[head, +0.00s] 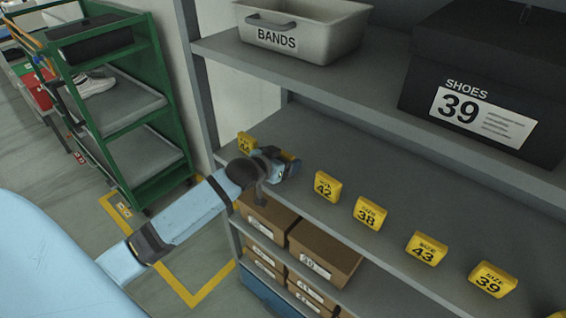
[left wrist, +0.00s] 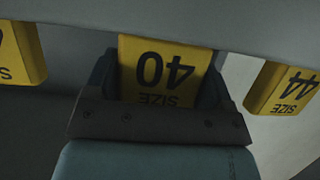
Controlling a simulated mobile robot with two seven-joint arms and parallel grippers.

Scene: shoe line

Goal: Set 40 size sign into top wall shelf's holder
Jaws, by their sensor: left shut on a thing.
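The yellow 40 size sign (left wrist: 160,72) shows upside down in the left wrist view, between my left gripper's fingers (left wrist: 160,85). In the head view my left gripper (head: 284,165) is at the middle shelf (head: 330,150), shut on this sign, of which only a sliver of yellow (head: 290,156) shows. Whether the sign still touches the shelf I cannot tell. The upper shelf (head: 385,105) is above; I can make out no sign holder on it. My right gripper is not in view.
The 44 sign (head: 247,144) and the 42 sign (head: 327,187) flank my gripper. The 38 (head: 369,214), 43 (head: 427,249) and 39 (head: 492,279) signs follow rightward. A BANDS bin (head: 330,38) and black SHOES 39 box (head: 490,65) stand above. A green rack (head: 160,100) is left.

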